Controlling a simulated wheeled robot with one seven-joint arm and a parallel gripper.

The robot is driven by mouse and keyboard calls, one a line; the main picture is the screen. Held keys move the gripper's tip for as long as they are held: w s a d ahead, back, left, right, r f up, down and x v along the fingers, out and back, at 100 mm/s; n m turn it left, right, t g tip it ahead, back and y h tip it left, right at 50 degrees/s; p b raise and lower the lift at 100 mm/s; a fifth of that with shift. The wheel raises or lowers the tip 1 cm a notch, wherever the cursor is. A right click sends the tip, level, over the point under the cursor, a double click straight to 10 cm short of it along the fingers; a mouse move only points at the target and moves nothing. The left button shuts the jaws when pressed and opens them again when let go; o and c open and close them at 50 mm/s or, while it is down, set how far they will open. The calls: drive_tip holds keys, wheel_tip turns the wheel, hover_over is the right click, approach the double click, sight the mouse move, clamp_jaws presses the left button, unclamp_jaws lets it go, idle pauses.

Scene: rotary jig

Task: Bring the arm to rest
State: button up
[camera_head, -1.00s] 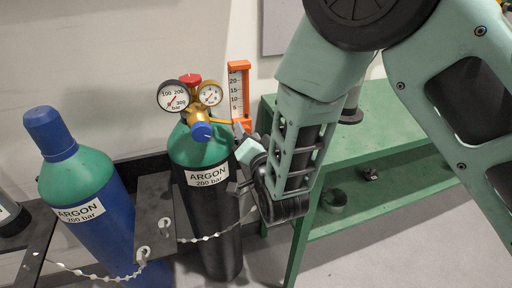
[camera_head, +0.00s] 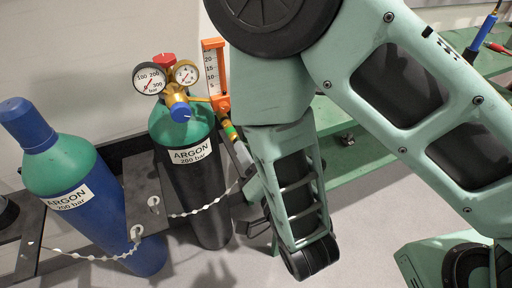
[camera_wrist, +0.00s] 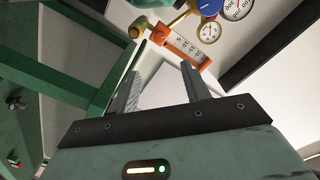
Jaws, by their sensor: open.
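My arm hangs bent in front of the gas cylinders in the head view. My gripper (camera_wrist: 158,78) shows in the wrist view with its two fingers apart and nothing between them. In the head view it is mostly hidden behind my forearm. Beyond the fingertips in the wrist view is the orange flowmeter (camera_wrist: 181,47) with its white scale; I cannot tell the exact gap. The flowmeter also shows in the head view (camera_head: 213,70), on the regulator (camera_head: 177,105) with two gauges atop the black, green-shouldered argon cylinder (camera_head: 200,185).
A blue argon cylinder (camera_head: 85,205) leans in the picture at left. A white chain (camera_head: 200,210) crosses in front of the cylinders. A green bench (camera_head: 345,120) stands behind my arm, and its frame (camera_wrist: 75,60) is close at left in the wrist view.

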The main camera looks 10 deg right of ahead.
drive_tip(key=shift+s+d+p, duration=0.2)
drive_tip(key=shift+s+p, duration=0.25)
drive_tip(key=shift+s, duration=0.15)
drive_tip(key=shift+w, duration=0.1)
